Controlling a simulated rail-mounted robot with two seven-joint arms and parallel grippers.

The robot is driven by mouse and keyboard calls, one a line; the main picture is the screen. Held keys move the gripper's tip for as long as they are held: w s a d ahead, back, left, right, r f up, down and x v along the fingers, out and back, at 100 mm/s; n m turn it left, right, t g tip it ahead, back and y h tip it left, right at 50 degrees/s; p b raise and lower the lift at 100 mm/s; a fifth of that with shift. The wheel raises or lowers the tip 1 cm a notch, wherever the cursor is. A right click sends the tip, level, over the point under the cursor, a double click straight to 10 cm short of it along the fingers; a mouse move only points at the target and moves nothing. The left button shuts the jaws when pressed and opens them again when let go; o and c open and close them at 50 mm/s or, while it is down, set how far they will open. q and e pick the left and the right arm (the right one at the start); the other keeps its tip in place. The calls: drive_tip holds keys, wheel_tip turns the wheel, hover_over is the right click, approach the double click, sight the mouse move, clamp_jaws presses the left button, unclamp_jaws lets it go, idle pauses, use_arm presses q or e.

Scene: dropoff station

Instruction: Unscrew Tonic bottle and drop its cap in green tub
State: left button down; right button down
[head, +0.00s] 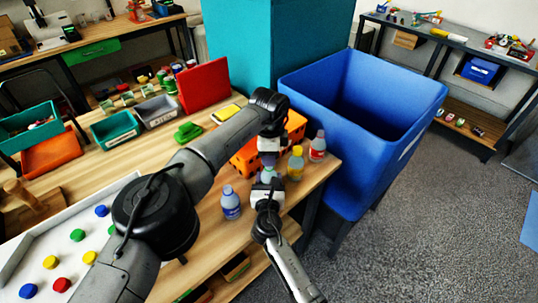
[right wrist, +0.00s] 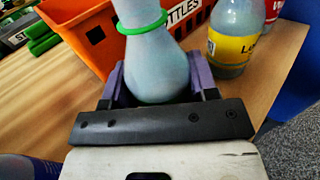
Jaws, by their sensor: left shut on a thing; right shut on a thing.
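A pale bottle (right wrist: 155,65) with a green ring around its neck stands between my grippers; its label is hidden, so I cannot read its name. In the head view it shows as a small pale piece (head: 268,173) near the table's front edge. My right gripper (head: 267,184) is shut on its body from the front. My left gripper (head: 268,150) is above, shut at the bottle's top; the cap is hidden between its fingers. A green tub (head: 97,131) stands on the table to the left, beside a grey tub (head: 157,112).
An orange crate (head: 244,160) marked for bottles is right behind. A blue-labelled bottle (head: 231,204), a yellow-labelled bottle (head: 295,164) and a red-labelled bottle (head: 317,147) stand close by. A large blue bin (head: 350,165) is at the right. A white tray (head: 28,256) holds several coloured caps.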

use_arm(q)
drive_tip(key=shift+r, duration=0.1)
drive_tip(key=shift+r, duration=1.9)
use_arm(e)
drive_tip(key=shift+c, duration=1.6)
unclamp_jaws()
use_arm(q)
wheel_tip(320, 180, up, 3)
drive_tip(key=p, duration=0.3)
use_arm(e)
drive_tip(key=s, duration=1)
drive_tip(key=shift+s+a, duration=0.25)
drive_tip(key=shift+s, duration=0.05)
use_arm(q)
drive_tip(key=shift+r, duration=0.15)
use_arm(e)
drive_tip(key=shift+s, duration=0.7)
